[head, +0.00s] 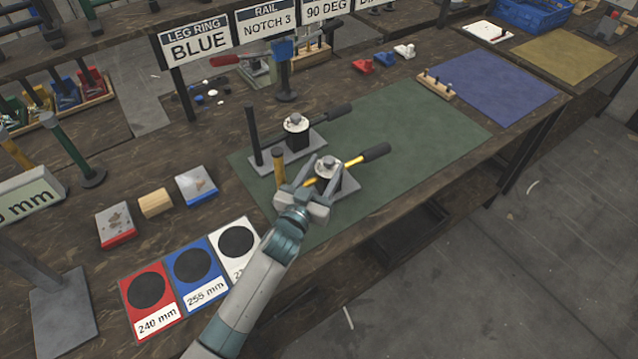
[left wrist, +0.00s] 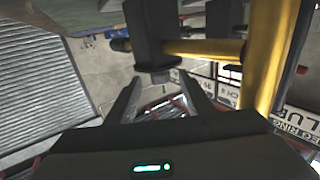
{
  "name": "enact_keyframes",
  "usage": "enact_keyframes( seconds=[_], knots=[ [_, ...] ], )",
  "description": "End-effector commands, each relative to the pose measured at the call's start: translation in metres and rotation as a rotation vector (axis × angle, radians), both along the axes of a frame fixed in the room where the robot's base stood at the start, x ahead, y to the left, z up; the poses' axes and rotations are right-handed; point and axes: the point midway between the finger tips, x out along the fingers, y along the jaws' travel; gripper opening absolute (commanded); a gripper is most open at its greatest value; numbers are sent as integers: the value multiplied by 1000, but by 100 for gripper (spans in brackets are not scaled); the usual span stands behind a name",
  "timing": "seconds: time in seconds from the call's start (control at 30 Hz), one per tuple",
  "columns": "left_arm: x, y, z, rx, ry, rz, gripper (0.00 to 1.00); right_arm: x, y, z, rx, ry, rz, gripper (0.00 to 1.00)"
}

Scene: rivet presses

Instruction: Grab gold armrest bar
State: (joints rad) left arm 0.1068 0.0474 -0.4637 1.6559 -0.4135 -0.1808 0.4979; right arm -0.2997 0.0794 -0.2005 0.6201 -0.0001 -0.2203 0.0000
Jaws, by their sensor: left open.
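The gold bar (head: 352,161) ends in a black grip (head: 375,152) and runs across the front press, beside an upright gold post (head: 279,163). In the left wrist view the gold bar (left wrist: 205,47) crosses the top, with the gold post (left wrist: 268,60) at the right and a black block (left wrist: 152,30) partly covering the bar. My left gripper (head: 322,173) is open at the near side of this press, overlapping its white-topped body in the head view. In the left wrist view its fingers (left wrist: 160,77) are apart, with nothing clearly between them. Contact cannot be told. My right gripper is not in view.
A second press with a black post (head: 254,137) and dark lever (head: 330,114) stands just behind. Both are on a green mat (head: 420,135), clear to the right. Red, blue and white size cards (head: 190,290) lie left of my arm. Sign boards (head: 195,42) stand behind.

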Motion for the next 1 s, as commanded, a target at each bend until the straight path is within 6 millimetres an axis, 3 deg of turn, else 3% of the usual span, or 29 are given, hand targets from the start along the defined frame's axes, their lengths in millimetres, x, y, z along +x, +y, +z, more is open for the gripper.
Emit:
enact_keyframes(
  seconds=[0.13, 0.33, 0.77, 1.0],
  knots=[
    [0, 0, 0, 0, 0, 0, 45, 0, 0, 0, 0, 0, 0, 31],
    [0, 0, 0, 0, 0, 0, 0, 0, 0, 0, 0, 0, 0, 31],
    [0, 0, 3, 0, -3, 0, 0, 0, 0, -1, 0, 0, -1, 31],
    [0, 0, 21, 0, -6, -1, 0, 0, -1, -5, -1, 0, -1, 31]
  ],
)
